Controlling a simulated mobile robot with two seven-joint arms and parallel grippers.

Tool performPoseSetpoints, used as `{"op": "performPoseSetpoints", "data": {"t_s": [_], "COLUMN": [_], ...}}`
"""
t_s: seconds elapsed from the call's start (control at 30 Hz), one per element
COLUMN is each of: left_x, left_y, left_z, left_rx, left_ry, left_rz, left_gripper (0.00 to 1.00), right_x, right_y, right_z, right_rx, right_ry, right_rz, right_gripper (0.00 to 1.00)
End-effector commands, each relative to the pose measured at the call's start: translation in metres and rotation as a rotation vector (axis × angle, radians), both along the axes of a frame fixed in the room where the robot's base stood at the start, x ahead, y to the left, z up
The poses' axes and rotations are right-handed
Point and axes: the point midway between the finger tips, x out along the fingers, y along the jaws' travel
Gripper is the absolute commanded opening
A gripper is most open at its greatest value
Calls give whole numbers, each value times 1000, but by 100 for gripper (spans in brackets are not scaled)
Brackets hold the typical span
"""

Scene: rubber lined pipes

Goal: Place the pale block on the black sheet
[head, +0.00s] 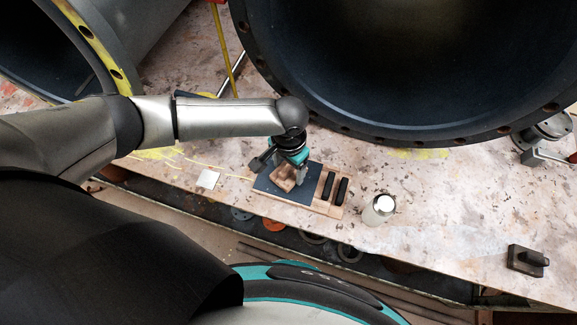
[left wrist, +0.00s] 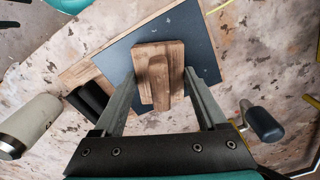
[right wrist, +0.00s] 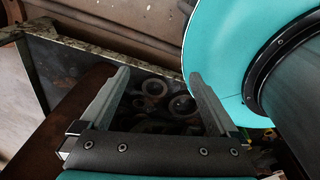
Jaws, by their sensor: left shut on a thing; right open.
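The block is wooden and brown with a raised grip bar; it shows in the head view (head: 284,184) and in the left wrist view (left wrist: 174,53). My left gripper (head: 289,176) is shut on the block, with a finger along each side. The block is over the dark blue-black sheet (head: 266,178), which also shows in the left wrist view (left wrist: 200,35). Whether the block touches the sheet I cannot tell. My right gripper (right wrist: 160,76) is open and empty in the right wrist view, away from the block. It does not show in the head view.
The sheet lies on a wooden board (head: 318,204) with two black bars (head: 335,188) at its right. A large dark pipe (head: 400,60) rises behind. A dark block (head: 527,260) sits far right.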

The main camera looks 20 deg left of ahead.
Motion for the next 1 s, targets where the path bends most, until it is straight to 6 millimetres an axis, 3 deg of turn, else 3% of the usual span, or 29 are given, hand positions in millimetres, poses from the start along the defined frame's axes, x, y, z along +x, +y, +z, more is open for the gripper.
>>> {"op": "performPoseSetpoints", "data": {"t_s": [0.03, 0.07, 0.27, 0.63, 0.77, 1.0], "left_x": [0, 0, 0, 0, 0, 0], "left_y": [-1, 0, 0, 0, 0, 0], "left_z": [-2, -2, -2, 6, 30, 83], "left_rx": [-1, -1, -1, 0, -2, -2], "left_ry": [0, 0, 0, 0, -1, -1], "left_rz": [0, 0, 0, 0, -1, 0], "left_gripper": [0, 76, 98, 100, 100, 100], "right_x": [0, 0, -3, -10, -12, -34], "right_y": [1, 1, 4, 6, 8, 25], "right_z": [0, 0, -1, 2, 14, 34], "right_rx": [1, 1, 5, 7, 9, 29], "right_ry": [0, 0, 5, 15, 22, 59], "right_rz": [0, 0, 0, 2, 5, 8], "right_gripper": [96, 96, 96, 96, 96, 96]}}
